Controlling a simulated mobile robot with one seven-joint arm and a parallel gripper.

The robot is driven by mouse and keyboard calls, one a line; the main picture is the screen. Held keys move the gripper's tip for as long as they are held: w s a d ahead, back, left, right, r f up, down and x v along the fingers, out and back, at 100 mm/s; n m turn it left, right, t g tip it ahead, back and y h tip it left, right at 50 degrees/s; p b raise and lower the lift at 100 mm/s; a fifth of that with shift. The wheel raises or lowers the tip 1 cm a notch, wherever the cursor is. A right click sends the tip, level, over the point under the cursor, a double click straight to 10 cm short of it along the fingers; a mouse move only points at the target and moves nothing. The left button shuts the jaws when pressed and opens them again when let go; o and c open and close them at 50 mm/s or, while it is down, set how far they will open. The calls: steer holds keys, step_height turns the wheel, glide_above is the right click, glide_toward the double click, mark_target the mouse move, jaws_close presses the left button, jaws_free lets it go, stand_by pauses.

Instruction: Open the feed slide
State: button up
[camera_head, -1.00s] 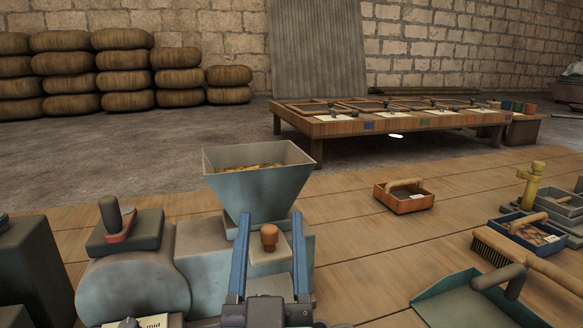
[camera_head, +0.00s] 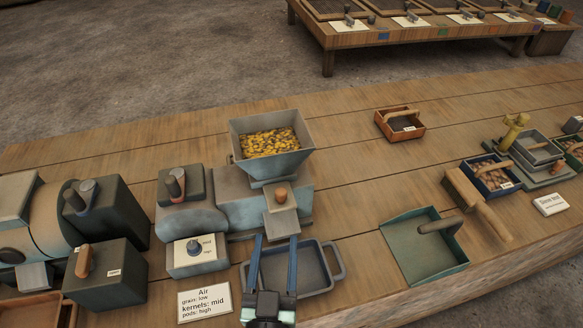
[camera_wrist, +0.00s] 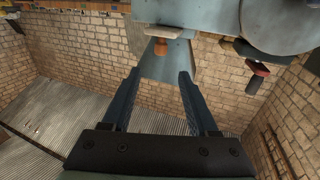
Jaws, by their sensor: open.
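The feed slide (camera_head: 283,222) is a pale grey plate under the front of the hopper (camera_head: 290,161), with a wooden knob (camera_head: 281,195) on it. Yellow kernels (camera_head: 270,142) lie in the hopper. My gripper (camera_head: 275,240) is open and empty, its two blue fingers just short of the slide's near edge in the head view. In the wrist view, the knob (camera_wrist: 160,47) shows beyond and roughly between the fingertips (camera_wrist: 158,75), apart from them. The slide plate (camera_wrist: 165,66) shows behind it. Whether the slide is open at all cannot be told.
A grey-blue tray (camera_head: 318,268) sits below the slide, partly behind my gripper. Left stand a dial box (camera_head: 197,262), an "Air" card (camera_head: 205,301) and machine housings with levers. A green dustpan (camera_head: 412,258) and a brush (camera_head: 476,204) lie right. Bench planks between are clear.

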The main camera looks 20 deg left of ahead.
mark_target(281, 198)
steer(key=x, duration=1)
steer(key=shift+w+f, duration=0.2)
steer(key=shift+w, duration=0.1)
steer(key=shift+b+x, duration=0.6)
steer(key=shift+x, duration=0.35)
steer(key=shift+a, duration=0.1)
steer(key=shift+r, duration=0.1)
steer(key=shift+c, duration=0.2)
jaws_close()
